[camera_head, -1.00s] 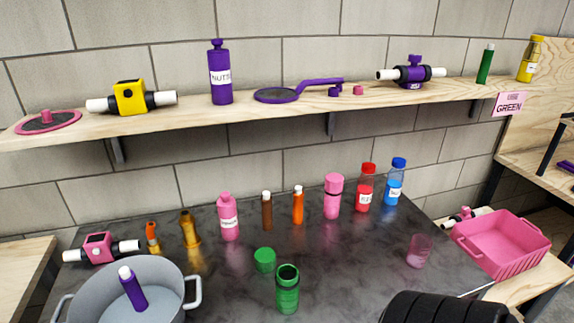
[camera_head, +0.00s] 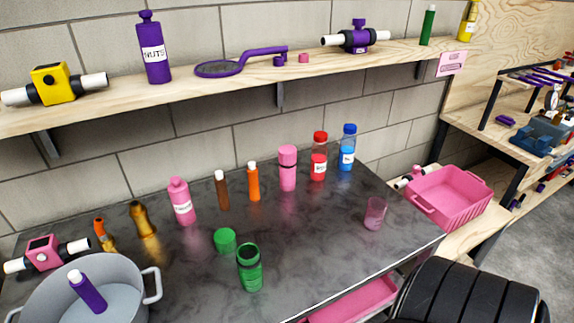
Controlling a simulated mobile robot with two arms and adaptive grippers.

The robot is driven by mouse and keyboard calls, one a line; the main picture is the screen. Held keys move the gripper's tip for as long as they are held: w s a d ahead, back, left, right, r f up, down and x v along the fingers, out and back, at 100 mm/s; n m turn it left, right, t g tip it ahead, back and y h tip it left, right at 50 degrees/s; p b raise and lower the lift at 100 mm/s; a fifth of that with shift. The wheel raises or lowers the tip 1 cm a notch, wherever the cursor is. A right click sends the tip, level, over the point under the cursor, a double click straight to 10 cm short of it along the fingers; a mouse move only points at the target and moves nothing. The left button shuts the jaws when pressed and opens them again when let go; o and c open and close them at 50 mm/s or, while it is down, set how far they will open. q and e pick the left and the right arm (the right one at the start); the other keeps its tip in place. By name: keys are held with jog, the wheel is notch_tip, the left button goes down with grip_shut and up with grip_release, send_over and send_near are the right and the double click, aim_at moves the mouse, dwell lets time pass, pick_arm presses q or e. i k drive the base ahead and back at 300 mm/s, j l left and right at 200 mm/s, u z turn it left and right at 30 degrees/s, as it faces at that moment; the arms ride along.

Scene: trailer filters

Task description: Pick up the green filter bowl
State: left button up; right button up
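The green filter bowl (camera_head: 250,275) stands upright on the dark grey tabletop (camera_head: 310,245), near its front edge. It is a translucent green cylinder with an open top. A separate green cap (camera_head: 225,243) lies just behind it and to its left, apart from it. Neither gripper is in view, and nothing is holding the bowl.
A grey pot (camera_head: 120,305) with a purple bottle stands at the front left. Bottles, including an orange one (camera_head: 253,185), line the back. A pink cup (camera_head: 374,216) stands at the right. A wooden shelf (camera_head: 215,92) overhangs behind. Tabletop right of the bowl is clear.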

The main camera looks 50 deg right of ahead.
aim_at(249, 257)
jog(key=i+z, duration=0.15)
jog(key=z, duration=1)
